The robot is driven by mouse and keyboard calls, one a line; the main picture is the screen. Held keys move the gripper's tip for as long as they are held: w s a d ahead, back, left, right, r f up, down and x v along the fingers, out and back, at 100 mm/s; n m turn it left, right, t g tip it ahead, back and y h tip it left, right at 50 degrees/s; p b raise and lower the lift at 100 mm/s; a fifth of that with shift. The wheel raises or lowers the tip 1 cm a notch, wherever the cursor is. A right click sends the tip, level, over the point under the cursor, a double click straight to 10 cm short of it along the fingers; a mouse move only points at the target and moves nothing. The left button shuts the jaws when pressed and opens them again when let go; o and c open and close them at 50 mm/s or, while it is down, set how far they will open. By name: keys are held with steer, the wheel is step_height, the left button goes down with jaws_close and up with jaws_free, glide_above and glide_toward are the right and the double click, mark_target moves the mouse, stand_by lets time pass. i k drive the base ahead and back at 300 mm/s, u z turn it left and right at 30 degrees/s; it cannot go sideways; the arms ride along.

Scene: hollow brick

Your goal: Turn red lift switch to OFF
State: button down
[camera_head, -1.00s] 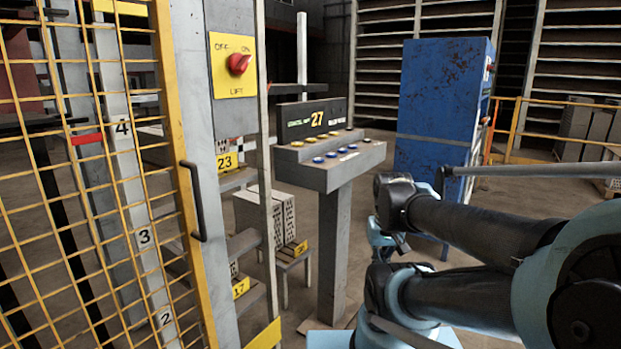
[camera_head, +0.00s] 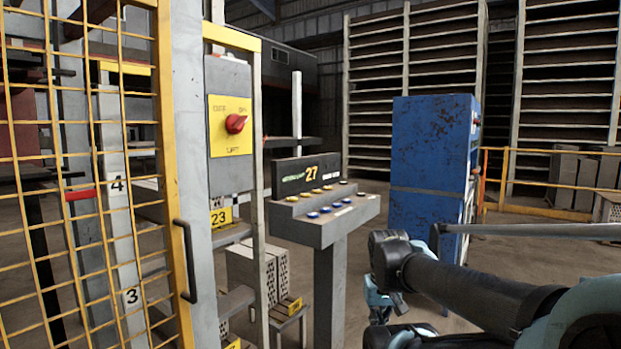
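The red lift switch (camera_head: 235,124) is a rotary knob on a yellow plate (camera_head: 230,146) fixed to a grey box, left of the picture's middle. The plate reads LIFT below the knob, with OFF at its upper left and ON at its upper right. The knob's lighter tip seems to point to the upper right, toward ON. My arm reaches in from the lower right, well apart from the switch. My gripper (camera_head: 381,302) seems to hang partly seen below the arm's front joint; whether its fingers are open or shut is unclear.
A yellow mesh gate (camera_head: 172,180) with a dark handle stands at the left. A grey console (camera_head: 325,228) with coloured buttons and a display reading 27 stands between switch and arm. A rusty blue cabinet (camera_head: 430,150) is behind. Hollow bricks (camera_head: 250,271) sit below the console's left.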

mark_target(235, 123)
steer(key=u, duration=0.7)
steer(key=k, duration=1.95)
steer(key=z, duration=0.6)
steer(key=i, duration=1)
steer(key=u, duration=0.05)
